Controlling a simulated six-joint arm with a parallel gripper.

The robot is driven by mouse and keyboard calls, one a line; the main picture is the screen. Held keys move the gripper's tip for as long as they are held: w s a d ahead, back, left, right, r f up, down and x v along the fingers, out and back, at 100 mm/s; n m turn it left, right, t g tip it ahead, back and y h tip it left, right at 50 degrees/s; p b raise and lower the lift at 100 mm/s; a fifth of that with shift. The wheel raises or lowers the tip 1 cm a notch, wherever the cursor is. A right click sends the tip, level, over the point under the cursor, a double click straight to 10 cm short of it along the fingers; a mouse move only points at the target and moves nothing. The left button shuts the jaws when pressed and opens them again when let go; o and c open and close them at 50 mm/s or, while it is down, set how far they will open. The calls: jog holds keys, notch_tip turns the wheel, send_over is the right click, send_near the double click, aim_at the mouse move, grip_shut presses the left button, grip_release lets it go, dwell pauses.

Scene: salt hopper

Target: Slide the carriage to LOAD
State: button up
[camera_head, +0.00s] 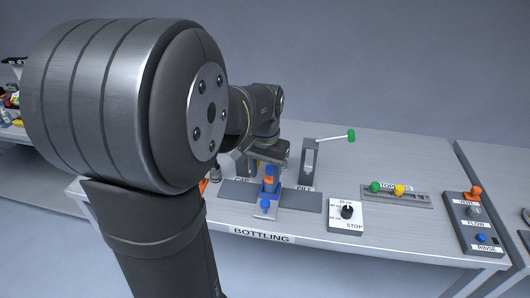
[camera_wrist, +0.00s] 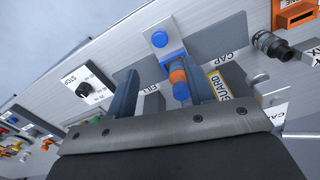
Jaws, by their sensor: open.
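The carriage (camera_head: 270,187) is a blue block between the CAP and FILL labels on the bottling bench, with an orange and blue piece on it. A blue round knob (camera_head: 265,203) is on its front plate. In the wrist view the carriage (camera_wrist: 173,55) shows ahead of my gripper, with its knob (camera_wrist: 160,39) beyond. My gripper (camera_wrist: 163,75) is open, one finger on either side of the orange and blue piece in the picture. Whether the fingers touch anything cannot be told. I cannot read a LOAD label; my arm hides part of the bench's left.
A lever with a green knob (camera_head: 351,135) stands behind the FILL side. To the right are a STOP dial (camera_head: 347,211), a slider panel with green and yellow knobs (camera_head: 398,190), and a VENT, FLOW and RINSE box (camera_head: 477,222). An orange box (camera_wrist: 295,14) shows in the wrist view.

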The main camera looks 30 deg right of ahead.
notch_tip(320, 180, up, 7)
send_over(264, 202)
jog(key=shift+d, duration=0.1)
jog(key=shift+f, duration=0.15)
dwell(0.4)
notch_tip(264, 202, down, 17)
jog(key=shift+f, duration=0.2)
dwell(0.4)
jog(key=shift+o, duration=0.4)
dwell(1.0)
